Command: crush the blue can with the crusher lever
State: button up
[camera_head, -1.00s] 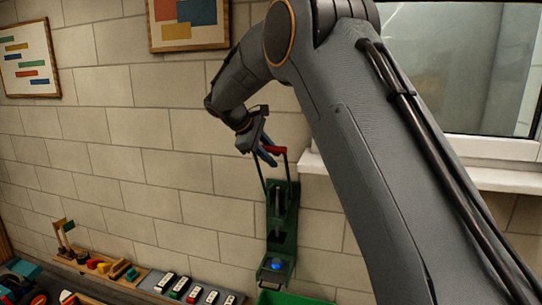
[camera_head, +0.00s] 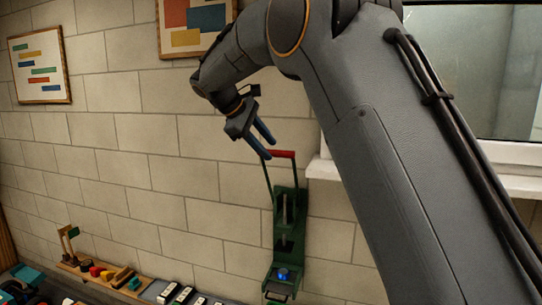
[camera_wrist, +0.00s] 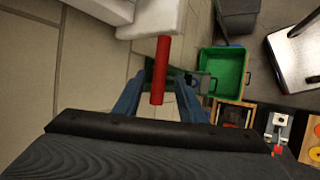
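The green can crusher (camera_head: 289,222) is mounted on the brick wall, with its lever raised. The lever's red handle (camera_head: 282,154) is at the top of two thin arms. The blue can (camera_head: 284,275) sits low in the crusher's base; it cannot be made out in the wrist view. My gripper (camera_head: 268,149) is open, its blue fingers pointing down and right, with the tips close to the left end of the red handle. In the wrist view the red handle (camera_wrist: 160,70) lies lengthwise between the spread fingers of my gripper (camera_wrist: 158,88); contact cannot be told.
A window sill (camera_head: 430,172) juts out right of the crusher, behind my arm. A green bin (camera_wrist: 222,69) stands below. A row of switches (camera_head: 180,295) and a wooden tray with coloured parts (camera_head: 100,271) lie at lower left.

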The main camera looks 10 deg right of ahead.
jog(key=shift+r, duration=0.1)
jog(key=shift+s+a, duration=0.15)
jog(key=c, duration=0.6)
jog(key=s+a+n+t+b, duration=0.1)
jog(key=s+n+b, duration=0.1)
jog(key=n, duration=0.1)
jog(key=s+a+r+n+t+b, duration=0.1)
jog(key=s+n+b, duration=0.1)
jog(key=n+b, duration=0.1)
jog(key=s+a+n+t+b, duration=0.1)
jog(key=s+n+t+b, duration=0.1)
jog(key=s+n+b, duration=0.1)
jog(key=shift+r+n, duration=0.3)
jog(key=shift+n, duration=0.2)
grip_shut()
jog(key=s+a+f+n+t+y+b, duration=0.1)
jog(key=s+n+t+y+b, duration=0.15)
jog(key=s+n+b, duration=0.55)
jog(key=w+d+f+p, duration=0.1)
jog(key=w+d+p, duration=0.1)
jog(key=w, duration=0.4)
jog(key=w+d+f+n+p, duration=0.1)
jog(key=w+d+f+p, duration=0.1)
jog(key=w, duration=0.4)
jog(key=shift+d+f+t+h+p, duration=0.2)
jog(key=shift+d+t+h+p, duration=0.15)
jog(key=shift+d+p, duration=0.3)
